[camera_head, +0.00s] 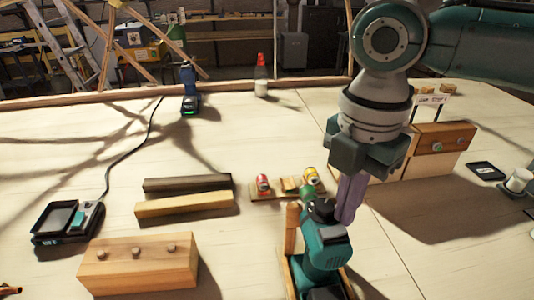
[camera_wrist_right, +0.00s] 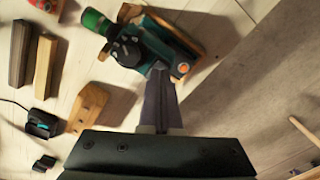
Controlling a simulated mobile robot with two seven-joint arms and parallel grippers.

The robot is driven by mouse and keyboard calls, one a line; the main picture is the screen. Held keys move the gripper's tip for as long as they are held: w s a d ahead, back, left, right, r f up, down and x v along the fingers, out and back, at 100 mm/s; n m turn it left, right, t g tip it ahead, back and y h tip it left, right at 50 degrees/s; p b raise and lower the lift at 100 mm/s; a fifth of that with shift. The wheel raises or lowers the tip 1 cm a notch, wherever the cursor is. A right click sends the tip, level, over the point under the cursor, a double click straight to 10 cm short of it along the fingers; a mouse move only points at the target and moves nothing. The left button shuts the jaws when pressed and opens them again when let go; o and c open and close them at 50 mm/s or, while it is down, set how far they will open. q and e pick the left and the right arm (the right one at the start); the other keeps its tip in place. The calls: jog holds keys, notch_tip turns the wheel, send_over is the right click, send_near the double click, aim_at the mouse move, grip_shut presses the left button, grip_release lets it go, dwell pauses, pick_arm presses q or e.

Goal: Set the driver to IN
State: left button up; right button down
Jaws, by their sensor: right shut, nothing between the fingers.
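The teal and black driver (camera_head: 325,245) lies in a wooden cradle (camera_head: 292,230) at the front middle of the bench, its green nose pointing away from me. In the right wrist view the driver (camera_wrist_right: 155,42) is at the top, with an orange round spot near its end. My right gripper (camera_head: 347,214) points down at the driver's right side. Its purple fingers are shut and empty. In the wrist view the fingertips (camera_wrist_right: 159,70) are close against the driver's body; I cannot tell whether they touch. The driver's direction setting cannot be read. My left gripper is not in view.
Dark and pale laths (camera_head: 185,204), a pegged wood block (camera_head: 140,265) and a charger (camera_head: 68,220) are left. A wooden box (camera_head: 436,150) stands right.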

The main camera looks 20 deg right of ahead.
jog(key=shift+f, duration=0.3)
jog(key=shift+f+b, duration=0.6)
jog(key=shift+f, duration=0.15)
dwell(0.5)
jog(key=shift+r, duration=0.1)
notch_tip(320, 180, up, 7)
jog(key=p, duration=0.8)
dwell(0.3)
